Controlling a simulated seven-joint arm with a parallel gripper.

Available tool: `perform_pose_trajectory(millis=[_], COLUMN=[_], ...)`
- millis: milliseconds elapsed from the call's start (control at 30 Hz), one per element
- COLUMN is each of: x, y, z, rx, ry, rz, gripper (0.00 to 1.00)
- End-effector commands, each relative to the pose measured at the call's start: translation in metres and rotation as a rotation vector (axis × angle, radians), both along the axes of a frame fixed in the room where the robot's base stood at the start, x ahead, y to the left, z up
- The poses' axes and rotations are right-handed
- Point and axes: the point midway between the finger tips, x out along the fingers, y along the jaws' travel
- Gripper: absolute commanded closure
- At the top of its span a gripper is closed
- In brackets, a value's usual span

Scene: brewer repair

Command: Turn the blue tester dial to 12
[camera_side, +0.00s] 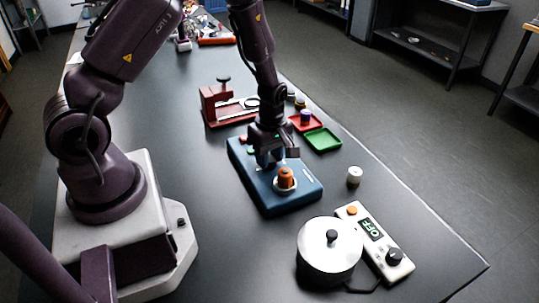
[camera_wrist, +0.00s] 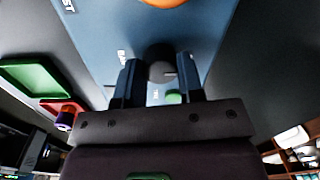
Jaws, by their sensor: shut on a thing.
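The blue tester (camera_side: 262,196) lies on the black table, and its blue top fills the middle of the wrist view (camera_wrist: 105,25). My gripper (camera_side: 268,158) points down over it. In the wrist view my gripper's two fingers (camera_wrist: 159,80) are shut on a dark round dial (camera_wrist: 160,62), one finger on each side. A short pale line shows on the dial's right side. White marks are printed near it, too small to read. In the side view my gripper hides the dial. An orange part (camera_side: 286,174) sits in a white ring on the tester's near end.
A green tray (camera_side: 323,140) and a red tray (camera_side: 295,125) lie right of the tester. A red fixture (camera_side: 212,108) stands behind it. A white cylinder (camera_side: 354,176), a lidded metal pot (camera_side: 329,262) and a white control box reading OFF (camera_side: 384,249) stand at the near right.

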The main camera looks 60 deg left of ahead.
Motion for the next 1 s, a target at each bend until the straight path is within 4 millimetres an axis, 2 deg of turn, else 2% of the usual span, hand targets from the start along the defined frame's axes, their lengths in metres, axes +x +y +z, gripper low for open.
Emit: perform_pose_trajectory(millis=[267,467,1000], x=[0.0000,0.0002,0.0007], y=[-0.0001,-0.0005,-0.0011], z=[0.0005,0.0006,0.0009], rx=[0.000,0.000,0.000], ry=[0.001,0.001,0.001], rz=[-0.047,-0.162,-0.662], gripper=[0.89,0.89,0.89])
